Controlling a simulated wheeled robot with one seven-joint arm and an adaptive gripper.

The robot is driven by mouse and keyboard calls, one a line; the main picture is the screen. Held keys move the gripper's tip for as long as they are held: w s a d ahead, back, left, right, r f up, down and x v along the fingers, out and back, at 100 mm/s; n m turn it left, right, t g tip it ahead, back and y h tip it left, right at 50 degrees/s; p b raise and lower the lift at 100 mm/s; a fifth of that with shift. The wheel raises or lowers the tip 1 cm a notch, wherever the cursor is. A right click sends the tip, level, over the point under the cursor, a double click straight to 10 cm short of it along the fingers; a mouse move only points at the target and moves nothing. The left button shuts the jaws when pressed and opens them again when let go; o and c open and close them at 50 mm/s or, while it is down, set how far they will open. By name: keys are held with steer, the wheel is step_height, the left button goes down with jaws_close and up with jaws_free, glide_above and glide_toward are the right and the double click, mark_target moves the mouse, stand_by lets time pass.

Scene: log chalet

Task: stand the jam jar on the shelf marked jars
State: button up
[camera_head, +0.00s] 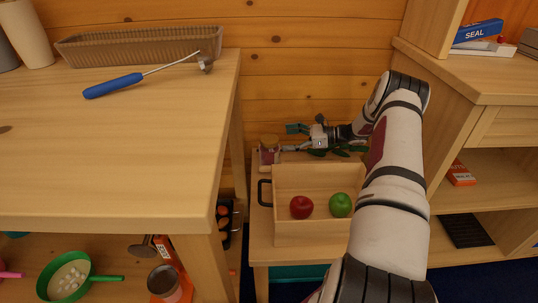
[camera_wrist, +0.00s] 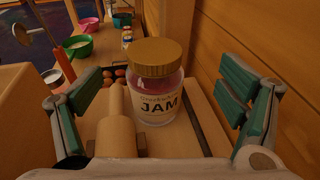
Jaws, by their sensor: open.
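The jam jar (camera_wrist: 158,98) has a gold lid and a white label reading JAM. It stands upright on the low wooden bench and shows small behind the crate in the head view (camera_head: 268,153). My gripper (camera_wrist: 160,88) is open, with green pads on either side of the jar in the wrist picture; no contact is visible. In the head view my gripper (camera_head: 288,138) reaches left toward the jar, close beside it. No shelf marking that reads jars is visible in either view.
A wooden crate (camera_head: 290,183) with a red apple (camera_head: 301,207) and a green apple (camera_head: 340,205) stands before the jar. A pale wooden object (camera_wrist: 121,128) lies close left of the jar. A wooden shelf unit (camera_head: 490,163) is at right, a worktable (camera_head: 130,150) at left.

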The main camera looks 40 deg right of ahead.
mark_target(272, 139)
steer(key=b+x, duration=0.1)
steer(key=x, duration=0.2)
steer(key=b+x, duration=0.1)
steer(key=x, duration=0.2)
steer(key=shift+s+a, duration=0.2)
steer(key=shift+s, duration=0.1)
steer(key=shift+w+a+b, duration=0.3)
steer(key=shift+w+a, duration=0.05)
steer(key=shift+w, duration=0.05)
steer(key=c, duration=1.9)
jaws_close()
steer(key=shift+r, duration=0.1)
